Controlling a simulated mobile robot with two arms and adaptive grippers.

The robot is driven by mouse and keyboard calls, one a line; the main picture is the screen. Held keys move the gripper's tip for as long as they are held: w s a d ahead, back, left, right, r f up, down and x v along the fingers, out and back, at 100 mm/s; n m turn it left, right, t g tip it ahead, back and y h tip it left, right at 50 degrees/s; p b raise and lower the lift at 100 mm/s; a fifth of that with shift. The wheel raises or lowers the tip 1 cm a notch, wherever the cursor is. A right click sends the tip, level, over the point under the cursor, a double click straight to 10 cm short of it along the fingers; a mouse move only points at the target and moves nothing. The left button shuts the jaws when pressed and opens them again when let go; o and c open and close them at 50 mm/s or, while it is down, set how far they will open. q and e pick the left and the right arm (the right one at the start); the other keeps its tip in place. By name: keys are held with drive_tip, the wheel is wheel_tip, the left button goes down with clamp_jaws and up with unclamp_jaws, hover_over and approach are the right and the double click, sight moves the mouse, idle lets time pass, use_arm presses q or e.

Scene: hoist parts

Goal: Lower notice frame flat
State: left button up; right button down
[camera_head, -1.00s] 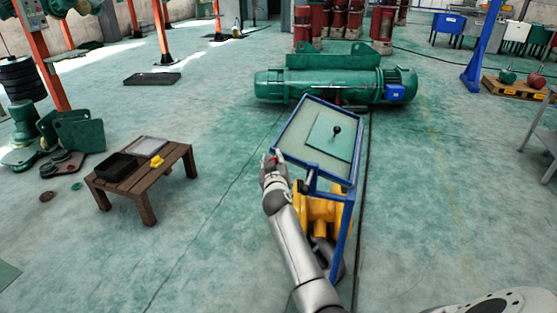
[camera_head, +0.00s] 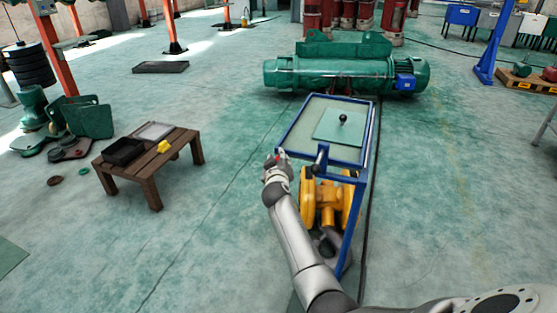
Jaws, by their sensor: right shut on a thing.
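The notice frame (camera_head: 300,127) is a blue-rimmed panel with a pale face, on top of a blue stand (camera_head: 353,225). It looks nearly level. A green sheet (camera_head: 328,130) with a black knob (camera_head: 343,118) lies on its face. My right gripper (camera_head: 277,160) is shut on the frame's near left corner; its fingertips are small and partly hidden. My left gripper is not in view.
A yellow machine part (camera_head: 325,203) stands under the frame. A green hoist (camera_head: 340,76) lies behind it. A low wooden table (camera_head: 178,148) with a black tray (camera_head: 122,151) stands left. Open floor lies between table and stand.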

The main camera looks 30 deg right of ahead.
drive_tip(key=shift+a+f, duration=0.2)
drive_tip(key=shift+f, duration=0.15)
drive_tip(key=c, duration=1.6)
unclamp_jaws()
drive_tip(key=o, duration=0.4)
drive_tip(key=shift+w, duration=0.1)
drive_tip(key=shift+o, duration=0.2)
drive_tip(key=shift+d+r, duration=0.1)
drive_tip(key=shift+r, duration=0.05)
drive_tip(key=v, duration=1.2)
